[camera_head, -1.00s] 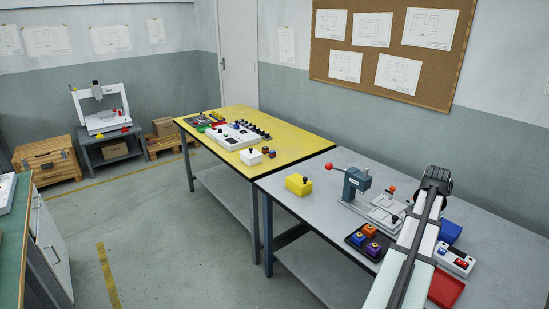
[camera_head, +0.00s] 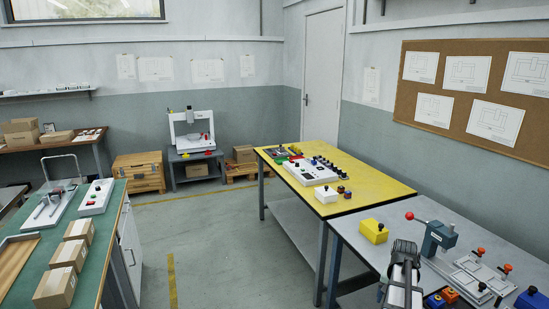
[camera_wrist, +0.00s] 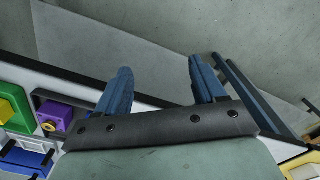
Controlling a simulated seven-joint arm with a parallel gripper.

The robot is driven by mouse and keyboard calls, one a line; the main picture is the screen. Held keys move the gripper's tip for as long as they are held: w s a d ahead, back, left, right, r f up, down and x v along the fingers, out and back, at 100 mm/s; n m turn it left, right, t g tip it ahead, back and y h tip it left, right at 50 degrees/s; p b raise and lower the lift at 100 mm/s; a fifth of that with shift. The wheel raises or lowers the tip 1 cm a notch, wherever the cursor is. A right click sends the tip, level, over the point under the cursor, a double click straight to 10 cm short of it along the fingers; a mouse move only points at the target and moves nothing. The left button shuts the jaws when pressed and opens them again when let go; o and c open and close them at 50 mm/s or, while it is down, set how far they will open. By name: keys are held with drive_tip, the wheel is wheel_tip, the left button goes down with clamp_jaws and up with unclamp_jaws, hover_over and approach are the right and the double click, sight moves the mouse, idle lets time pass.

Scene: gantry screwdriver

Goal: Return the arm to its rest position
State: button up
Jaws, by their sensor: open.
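My gripper (camera_wrist: 159,74) is open and empty in the wrist view, its two blue-grey fingers spread apart. Bare floor shows beyond the fingertips, and a table edge crosses behind the fingers. Where the fingertips are in the head view is hard to tell.
A yellow box (camera_head: 374,231) stands on the grey table close to my arm. Blue and orange blocks (camera_head: 449,295) sit beside it at right. In the wrist view, a purple block (camera_wrist: 56,115) is at left. The floor (camera_head: 215,240) between the tables is clear.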

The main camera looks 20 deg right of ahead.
drive_tip(key=w+a+f+n, duration=0.2)
drive_tip(key=w+a+f, duration=0.1)
drive_tip(key=a, duration=0.5)
drive_tip(key=w+a+f+n, duration=0.2)
drive_tip(key=w+a+f, duration=0.1)
drive_tip(key=a, duration=0.5)
drive_tip(key=w+a+f+n, duration=0.2)
drive_tip(key=w+a+f, duration=0.1)
drive_tip(key=a, duration=0.5)
drive_tip(key=s+a+f+n, duration=0.1)
drive_tip(key=a+f+n, duration=0.2)
drive_tip(key=a, duration=0.8)
drive_tip(key=s+a+f+n, duration=0.1)
drive_tip(key=a+f+n, duration=0.15)
drive_tip(key=a, duration=0.75)
drive_tip(key=s+f+g, duration=0.3)
drive_tip(key=s+f, duration=0.7)
drive_tip(key=s, duration=0.4)
drive_tip(key=s+f+g, duration=0.3)
drive_tip(key=s+f, duration=0.8)
drive_tip(key=s, duration=0.4)
drive_tip(key=shift+s+g, duration=0.15)
drive_tip(key=shift+g, duration=0.15)
